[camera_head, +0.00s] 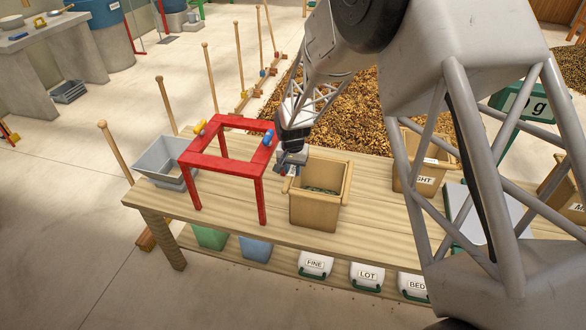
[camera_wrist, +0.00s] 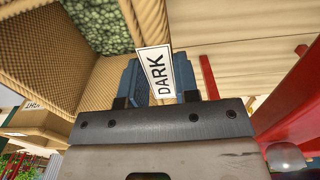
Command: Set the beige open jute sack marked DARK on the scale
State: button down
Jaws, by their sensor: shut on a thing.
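The beige open jute sack (camera_head: 318,208) holds green beans and stands upright, apparently on the wooden table right of the red frame. In the wrist view its woven wall (camera_wrist: 102,82) and white DARK label (camera_wrist: 155,73) are close to the jaws. My gripper (camera_head: 292,160) is at its far left rim, shut on the rim beside the label; the blue fingers (camera_wrist: 132,84) show behind the label. The scale has a green display (camera_head: 524,106) ending in "0 g" and a pale plate (camera_head: 460,202) at the right, partly hidden by my arm.
A red frame (camera_head: 225,168) stands close left of the sack, with a grey tray (camera_head: 165,162) beyond it. A sack ending in "GHT" (camera_head: 421,178) stands between the DARK sack and the scale. Another sack (camera_head: 566,200) is at the far right. White bins (camera_head: 315,264) sit on the lower shelf.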

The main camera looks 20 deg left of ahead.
jog(key=c, duration=0.9)
grip_release()
jog(key=shift+o, duration=0.2)
notch_tip(320, 180, up, 12)
jog(key=shift+a, duration=0.1)
dwell(0.5)
